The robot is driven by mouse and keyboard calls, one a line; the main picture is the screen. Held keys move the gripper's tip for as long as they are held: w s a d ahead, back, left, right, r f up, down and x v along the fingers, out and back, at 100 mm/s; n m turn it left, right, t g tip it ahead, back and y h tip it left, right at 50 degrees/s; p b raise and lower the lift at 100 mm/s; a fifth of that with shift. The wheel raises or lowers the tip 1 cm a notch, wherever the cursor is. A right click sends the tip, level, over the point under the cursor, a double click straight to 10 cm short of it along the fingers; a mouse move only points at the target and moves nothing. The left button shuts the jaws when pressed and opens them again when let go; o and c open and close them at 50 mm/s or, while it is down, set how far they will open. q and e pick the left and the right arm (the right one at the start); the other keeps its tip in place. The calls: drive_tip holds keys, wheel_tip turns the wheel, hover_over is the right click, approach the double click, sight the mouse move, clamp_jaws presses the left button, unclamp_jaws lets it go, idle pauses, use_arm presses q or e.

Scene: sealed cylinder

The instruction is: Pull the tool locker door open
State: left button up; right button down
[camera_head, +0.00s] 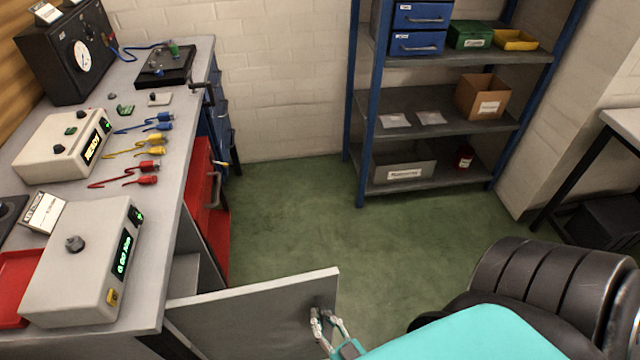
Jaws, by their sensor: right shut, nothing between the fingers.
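The tool locker door (250,312) is a grey panel under the left workbench. It stands swung out from the bench into the room, with an opening visible behind it at the bench side. A dark handle (327,297) shows near its free edge. My right gripper (325,318) is at this free end of the door, right by the handle. Its fingers are shut with nothing held between them; whether they touch the door or handle I cannot tell. The lower part of the door is cut off by the picture. My left gripper is not in view.
The workbench (180,110) carries meters, coloured leads and a red tray. A red drawer cabinet (205,190) with a handle stands under it, beyond the door. A blue-framed shelf (440,105) stands at the back wall. Green floor (290,215) between them is clear.

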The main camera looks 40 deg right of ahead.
drive_tip(key=c, duration=2)
unclamp_jaws()
drive_tip(key=shift+d+r, duration=0.1)
drive_tip(key=shift+d, duration=0.05)
drive_tip(key=shift+c, duration=0.2)
drive_tip(key=o, duration=0.7)
drive_tip(key=shift+s, duration=0.1)
drive_tip(key=shift+c, duration=0.2)
drive_tip(key=s, duration=0.8)
drive_tip(key=s+a, duration=0.1)
drive_tip(key=s, duration=0.3)
